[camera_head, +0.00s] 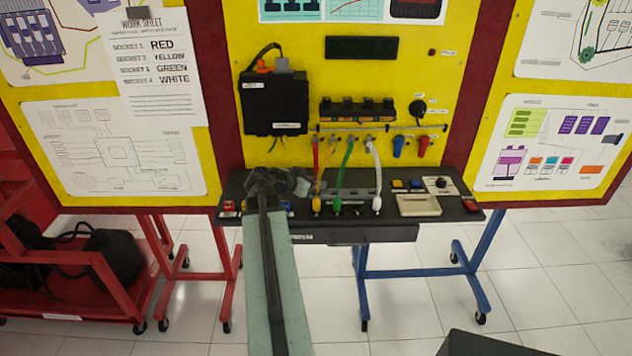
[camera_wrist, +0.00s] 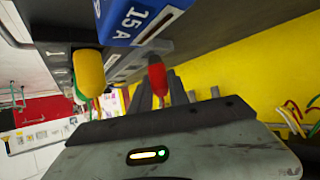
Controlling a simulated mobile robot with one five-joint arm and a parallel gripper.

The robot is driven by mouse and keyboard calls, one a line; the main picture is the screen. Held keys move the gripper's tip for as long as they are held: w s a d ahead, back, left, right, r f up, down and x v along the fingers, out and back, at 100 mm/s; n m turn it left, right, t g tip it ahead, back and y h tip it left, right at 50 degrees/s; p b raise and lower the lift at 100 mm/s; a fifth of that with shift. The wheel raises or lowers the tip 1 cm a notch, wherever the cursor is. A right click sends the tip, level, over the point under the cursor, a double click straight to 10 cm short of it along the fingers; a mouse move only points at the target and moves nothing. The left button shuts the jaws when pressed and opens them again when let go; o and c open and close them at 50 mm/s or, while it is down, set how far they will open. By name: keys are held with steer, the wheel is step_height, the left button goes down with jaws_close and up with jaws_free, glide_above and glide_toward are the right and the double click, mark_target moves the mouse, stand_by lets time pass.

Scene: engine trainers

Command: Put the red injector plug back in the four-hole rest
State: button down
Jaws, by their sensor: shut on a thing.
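My gripper (camera_head: 282,184) is at the left part of the black shelf in the head view. In the wrist view my gripper (camera_wrist: 161,92) is shut on the red plug (camera_wrist: 157,78), whose red body shows between the dark fingers. The red plug is hidden behind my gripper in the head view. The grey rest (camera_head: 352,192) lies on the shelf to the right of my gripper, behind the hanging plugs. Its holes are too small to make out. A yellow plug (camera_wrist: 88,72) shows beside a grey block in the wrist view, apart from the red plug.
A green plug (camera_head: 337,207) and a white plug (camera_head: 376,203) hang in front of the rest on their cords. A blue block marked 15 A (camera_wrist: 145,18) is near my gripper. A beige box (camera_head: 418,205) sits further right on the shelf (camera_head: 455,210).

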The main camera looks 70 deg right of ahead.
steer(key=shift+f+b, duration=0.65)
steer(key=shift+f, duration=0.05)
steer(key=c, duration=1.5)
jaws_free()
steer(key=shift+r, duration=0.1)
steer(key=shift+r+p+v, duration=0.3)
steer(key=shift+p+v, duration=0.95)
steer(key=shift+v, duration=0.5)
steer(key=shift+w+a+r+p, duration=0.1)
steer(key=shift+a+r+p, duration=0.25)
steer(key=shift+a, duration=0.05)
step_height(320, 180, up, 5)
steer(key=p, duration=0.4)
steer(key=shift+f+p, duration=0.25)
steer(key=shift+p, duration=0.05)
